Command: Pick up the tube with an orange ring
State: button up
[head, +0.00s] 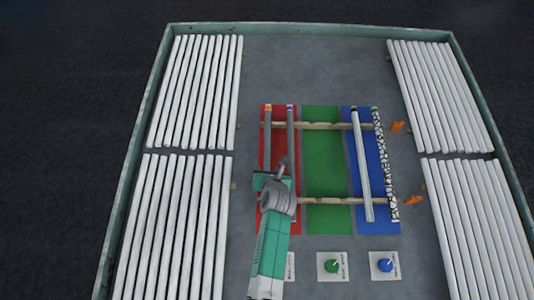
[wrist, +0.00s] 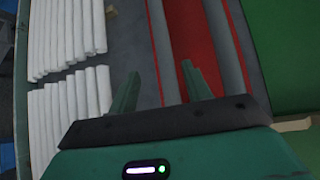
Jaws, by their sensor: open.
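The tube with an orange ring (head: 267,128) lies along the left side of the red mat (head: 279,110), its orange band at the far end. A grey tube with a purple ring (head: 290,130) lies parallel to its right. My gripper (head: 281,164) is over the red mat near these two tubes and hides their near parts. In the wrist view my gripper (wrist: 160,85) is open and empty, its two fingers apart. A grey tube (wrist: 159,45) runs between the fingers there, and another lies further right. No ring shows in the wrist view.
A green mat (head: 325,160) is bare between two wooden rails (head: 325,126). The blue mat (head: 385,220) holds a pale tube (head: 361,165) and a black-and-white patterned one (head: 384,160). White tubes fill both sides. Knobs (head: 331,265) sit at the front.

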aim_at(268, 166)
jog(key=b+x, duration=0.2)
jog(key=x, duration=0.1)
jog(key=b+x, duration=0.1)
jog(key=x, duration=0.1)
jog(key=shift+s+d+f, duration=0.25)
jog(key=shift+d, duration=0.15)
jog(key=shift+w+f, duration=0.1)
jog(key=shift+w, duration=0.2)
jog(key=shift+c, duration=0.4)
jog(key=shift+a, duration=0.1)
grip_shut()
